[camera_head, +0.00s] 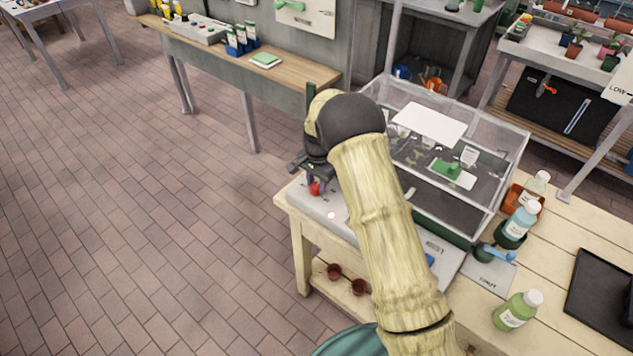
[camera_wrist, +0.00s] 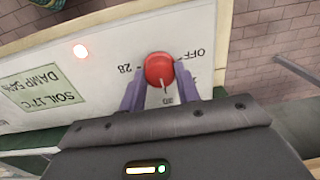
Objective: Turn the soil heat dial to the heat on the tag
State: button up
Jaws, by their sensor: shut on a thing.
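The red soil heat dial (camera_wrist: 158,68) sits on a pale panel (camera_wrist: 110,25), with a small white pointer line on its lower edge in the wrist view. Printed marks around it include OFF and what looks like 28, upside down; another number near the pointer is hard to read. My gripper (camera_wrist: 158,82) is shut on the dial, a purple finger on each side. A display (camera_wrist: 42,95) reads soil 17°C and damp about 54%. In the head view my gripper (camera_head: 318,178) is over the red dial (camera_head: 315,189) at the panel's left end. I cannot tell which tag bears the heat.
A clear-walled propagator (camera_head: 500,185) stands behind the panel, with a small white tag (camera_head: 469,156) inside, too small to read. Bottles, including a green one (camera_head: 517,310), stand to the right on the wooden bench.

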aim_at(318, 187)
jog(key=shift+a, duration=0.1)
dwell(0.4)
jog(key=o, duration=1)
jog(key=shift+r, duration=0.1)
jog(key=r, duration=0.8)
jog(key=r+b, duration=0.1)
jog(key=r, duration=0.8)
jog(key=shift+s+d+r, duration=0.1)
jog(key=shift+s+d, duration=0.05)
jog(key=shift+d, duration=0.05)
